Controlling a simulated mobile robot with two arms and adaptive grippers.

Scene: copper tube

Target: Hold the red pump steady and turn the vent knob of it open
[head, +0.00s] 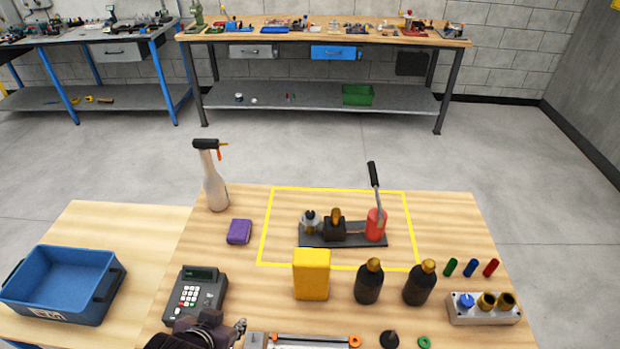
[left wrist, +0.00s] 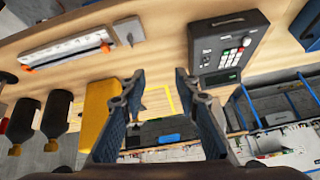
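The red pump (head: 376,226) stands upright on a dark base plate (head: 350,240) inside a yellow outlined rectangle in the head view. A long black-handled lever rises from it. To its left on the plate are a dark block with a brass top (head: 335,224) and a silvery part with a black top (head: 311,221). I cannot tell which part is the vent knob. My left gripper (head: 239,328) is low at the front edge, beside the calculator and well short of the pump. The left wrist view shows its two fingers (left wrist: 159,86) apart, with nothing between them. My right gripper is not visible.
A yellow box (head: 311,274) and two dark bottles (head: 369,282) stand in front of the pump. A spray bottle (head: 213,180) and purple cloth (head: 239,232) are left of it. The calculator (head: 195,294) and blue bin (head: 62,284) are at front left.

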